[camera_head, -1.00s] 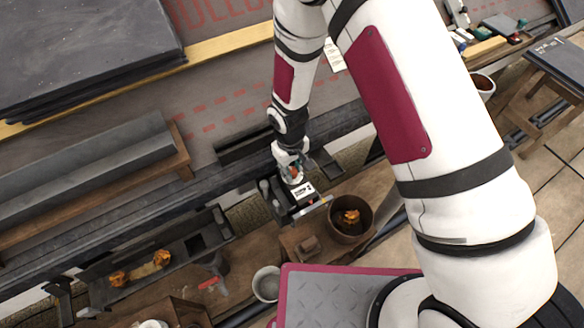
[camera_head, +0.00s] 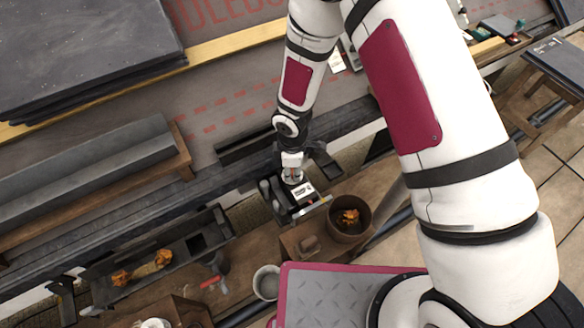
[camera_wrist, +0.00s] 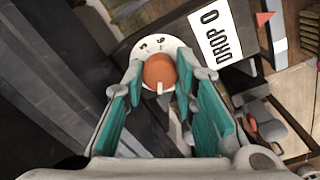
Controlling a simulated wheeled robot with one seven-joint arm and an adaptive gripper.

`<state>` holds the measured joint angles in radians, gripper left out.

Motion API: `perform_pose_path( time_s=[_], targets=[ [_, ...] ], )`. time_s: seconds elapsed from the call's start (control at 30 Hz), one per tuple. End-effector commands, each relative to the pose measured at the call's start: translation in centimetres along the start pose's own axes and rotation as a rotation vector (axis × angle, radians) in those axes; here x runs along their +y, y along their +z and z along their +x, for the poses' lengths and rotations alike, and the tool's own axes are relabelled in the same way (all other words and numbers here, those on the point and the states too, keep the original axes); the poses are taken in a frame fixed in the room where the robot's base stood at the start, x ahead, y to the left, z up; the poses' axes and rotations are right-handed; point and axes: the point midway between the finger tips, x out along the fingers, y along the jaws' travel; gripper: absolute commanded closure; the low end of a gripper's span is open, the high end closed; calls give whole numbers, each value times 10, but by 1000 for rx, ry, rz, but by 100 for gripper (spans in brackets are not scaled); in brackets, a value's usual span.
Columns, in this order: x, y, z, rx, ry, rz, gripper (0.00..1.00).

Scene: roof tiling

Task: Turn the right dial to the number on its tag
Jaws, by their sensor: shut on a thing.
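The dial is a round white disc (camera_wrist: 160,46) with an orange knob (camera_wrist: 160,69) at its centre, in the upper middle of the wrist view. A few dark digits show along its far rim; its near part is hidden by my gripper. A white label (camera_wrist: 222,36) reading "DROP 0" lies to the right of the dial; it also shows in the head view (camera_head: 302,191). My gripper (camera_wrist: 162,82), with teal finger pads, is shut on the orange knob. In the head view my gripper (camera_head: 292,177) covers the dial, on a dark box (camera_head: 285,205).
A dark gutter rail (camera_head: 215,178) runs beside the box. A brown bucket (camera_head: 349,219) with orange leaves stands to its right, and a pale bucket (camera_head: 266,283) below. A trough (camera_head: 105,292) holding orange leaves lies at lower left.

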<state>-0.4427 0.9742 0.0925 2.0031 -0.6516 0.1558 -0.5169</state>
Motion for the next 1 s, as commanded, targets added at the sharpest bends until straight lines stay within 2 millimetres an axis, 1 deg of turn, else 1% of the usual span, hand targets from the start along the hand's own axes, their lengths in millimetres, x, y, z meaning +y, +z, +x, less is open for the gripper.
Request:
perform_pose_path(
  time_s=[0.7, 1.0],
  targets=[
    [-1, 2, -1, 29, -3, -668, 100],
    [-1, 2, -1, 39, -3, -874, 100]
  ],
)
